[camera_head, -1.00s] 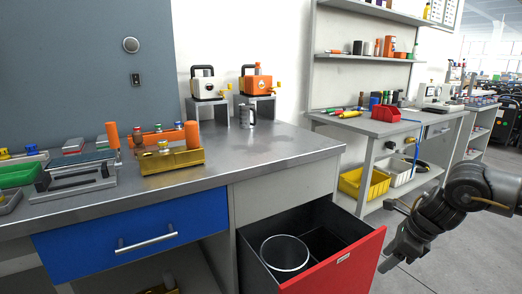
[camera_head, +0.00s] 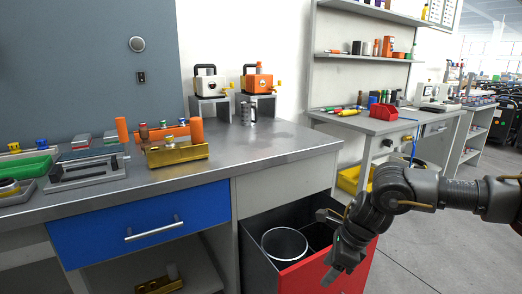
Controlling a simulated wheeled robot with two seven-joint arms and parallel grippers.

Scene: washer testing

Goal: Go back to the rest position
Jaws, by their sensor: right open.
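My right gripper (camera_head: 328,248) is dark grey and comes in from the right on my black arm. Its fingers are spread apart with nothing between them. In the picture it overlaps the right part of the open red-fronted drawer (camera_head: 300,277); I cannot tell whether it touches it. A grey metal cylinder-shaped bin (camera_head: 284,247) stands inside the drawer, to the left of the gripper. My left gripper is not in view.
The steel worktop (camera_head: 240,157) carries a brass fixture (camera_head: 178,154), a green tray (camera_head: 25,168), a metal mug (camera_head: 249,114) and two small machines on stands. The blue drawer (camera_head: 150,218) is shut. A second bench stands behind my right arm. Grey floor is free at the lower right.

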